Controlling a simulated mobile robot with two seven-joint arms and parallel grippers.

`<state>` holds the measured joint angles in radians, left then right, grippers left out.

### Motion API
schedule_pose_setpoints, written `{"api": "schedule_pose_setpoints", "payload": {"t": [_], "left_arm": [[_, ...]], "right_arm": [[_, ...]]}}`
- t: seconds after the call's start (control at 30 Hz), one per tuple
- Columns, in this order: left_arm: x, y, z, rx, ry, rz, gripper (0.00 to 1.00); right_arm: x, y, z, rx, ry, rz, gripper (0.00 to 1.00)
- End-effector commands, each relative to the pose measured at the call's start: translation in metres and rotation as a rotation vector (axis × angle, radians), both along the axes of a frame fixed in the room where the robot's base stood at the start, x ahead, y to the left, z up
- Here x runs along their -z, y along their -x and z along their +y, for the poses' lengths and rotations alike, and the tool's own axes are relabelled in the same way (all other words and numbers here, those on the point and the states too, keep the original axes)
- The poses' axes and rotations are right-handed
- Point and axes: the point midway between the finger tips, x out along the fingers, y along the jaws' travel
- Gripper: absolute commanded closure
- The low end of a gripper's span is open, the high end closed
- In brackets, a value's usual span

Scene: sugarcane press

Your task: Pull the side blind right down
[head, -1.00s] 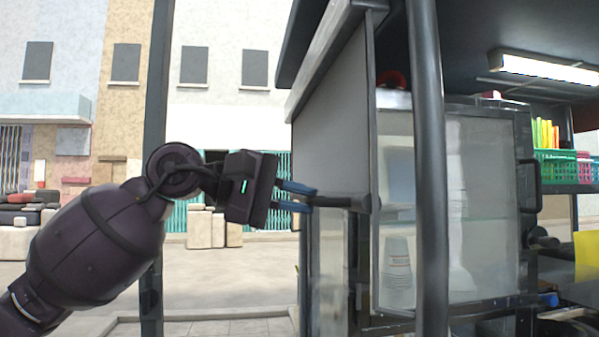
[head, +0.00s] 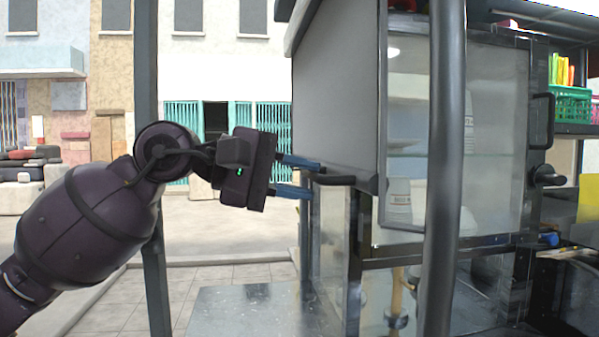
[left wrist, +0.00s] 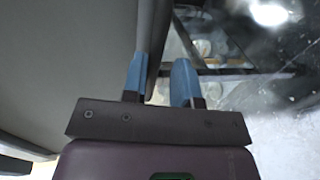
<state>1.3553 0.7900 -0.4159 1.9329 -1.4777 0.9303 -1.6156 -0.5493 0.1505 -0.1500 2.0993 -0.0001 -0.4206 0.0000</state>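The side blind (head: 335,95) is a grey sheet hanging down the near side of the stall. It also fills the left of the left wrist view (left wrist: 65,60). A dark bar with a stub handle (head: 337,180) runs along its lower edge, and clear side glass shows below it. My left gripper (head: 315,180) has its two blue fingers apart, one above and one below the handle's end. In the left wrist view its fingers (left wrist: 158,80) lie either side of the dark bar, with a small gap on one side. My right gripper is out of view.
A dark post (head: 447,180) stands in front of the glass cabinet (head: 490,130), which holds paper cups (head: 398,200). A green basket (head: 570,105) is on a shelf at the right. A grey metal surface (head: 245,305) lies below; paving left of the stall is open.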

Motion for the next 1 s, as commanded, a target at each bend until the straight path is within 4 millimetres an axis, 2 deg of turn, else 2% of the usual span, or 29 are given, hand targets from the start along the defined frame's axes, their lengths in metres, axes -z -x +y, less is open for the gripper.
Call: {"api": "schedule_pose_setpoints", "payload": {"t": [0.03, 0.07, 0.33, 0.47, 1.0], "left_arm": [[0.001, 0.0, 0.0, 0.001, -0.001, 0.002, 0.66], [0.001, 0.0, 0.0, 0.001, 0.0, 0.002, 0.62], [-0.002, 0.0, 0.0, 0.0, 0.005, -0.001, 0.62], [-0.003, 0.001, 0.007, -0.001, 0.006, 0.0, 0.62], [-0.019, 0.016, 0.09, -0.004, 0.002, 0.002, 0.62]], "right_arm": [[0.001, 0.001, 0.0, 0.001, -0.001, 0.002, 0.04], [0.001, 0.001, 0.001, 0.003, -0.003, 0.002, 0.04], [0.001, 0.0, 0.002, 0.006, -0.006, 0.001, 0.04], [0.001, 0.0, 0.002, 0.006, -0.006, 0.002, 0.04], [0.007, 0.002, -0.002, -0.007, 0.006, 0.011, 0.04]]}}
